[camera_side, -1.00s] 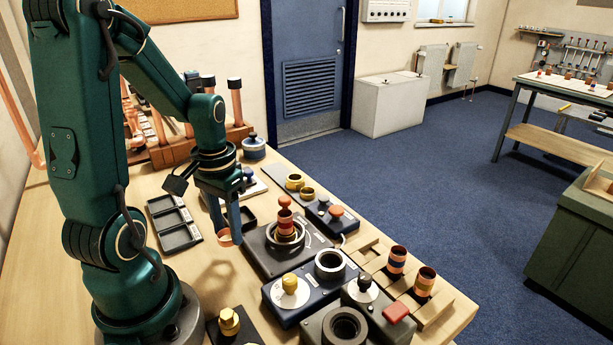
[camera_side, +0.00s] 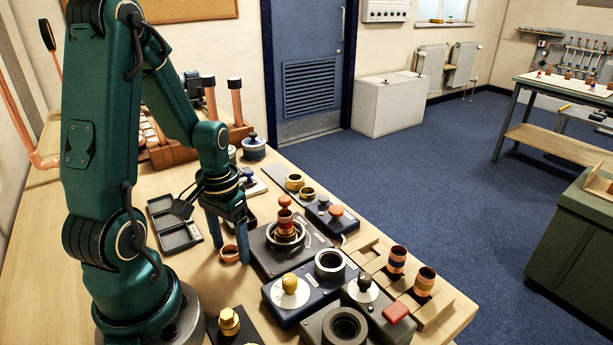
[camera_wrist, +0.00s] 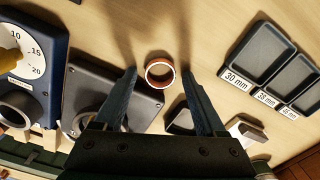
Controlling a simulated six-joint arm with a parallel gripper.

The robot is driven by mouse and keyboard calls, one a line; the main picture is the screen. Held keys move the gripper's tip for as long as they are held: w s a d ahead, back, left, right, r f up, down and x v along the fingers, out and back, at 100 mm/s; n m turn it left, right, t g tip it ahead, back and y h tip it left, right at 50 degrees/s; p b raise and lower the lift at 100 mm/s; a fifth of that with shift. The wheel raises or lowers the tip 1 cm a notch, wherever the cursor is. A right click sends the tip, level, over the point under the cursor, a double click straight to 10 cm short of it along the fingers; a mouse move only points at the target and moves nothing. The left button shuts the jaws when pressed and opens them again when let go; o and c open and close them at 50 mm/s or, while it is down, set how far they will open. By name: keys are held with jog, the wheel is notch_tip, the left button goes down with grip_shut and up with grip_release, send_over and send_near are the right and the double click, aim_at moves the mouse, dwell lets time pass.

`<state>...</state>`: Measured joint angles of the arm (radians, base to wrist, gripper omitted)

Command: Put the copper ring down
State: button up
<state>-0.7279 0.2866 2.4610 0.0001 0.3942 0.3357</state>
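The copper ring (camera_side: 229,258) is a short band that appears to rest on the bare wooden tabletop, between the black tray and the dark grey base plate. My gripper (camera_side: 230,260) is open, pointing down, with one blue finger on each side of the ring. In the wrist view the ring (camera_wrist: 159,86) sits between the fingertips (camera_wrist: 159,74), with a clear gap on both sides, so neither finger touches it. The ring's opening faces the wrist camera.
The black three-compartment tray (camera_side: 180,249) with size labels lies to the left. The dark grey plate (camera_side: 262,259) with a ring stack stands close on the right. A navy gauge block (camera_side: 283,313) and a brass fitting (camera_side: 229,321) are nearer the camera.

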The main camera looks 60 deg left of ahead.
notch_tip(320, 180, up, 11)
jog(key=d+r+m+t, duration=0.4)
jog(key=d+t, duration=0.1)
jog(key=d, duration=0.7)
jog(key=shift+s+d+r, duration=0.15)
jog(key=shift+d, duration=0.05)
jog(key=shift+s+d+m+t, duration=0.1)
jog(key=shift+d+m+t, duration=0.2)
jog(key=shift+d, duration=0.1)
jog(key=c, duration=0.6)
jog(key=shift+o, duration=0.2)
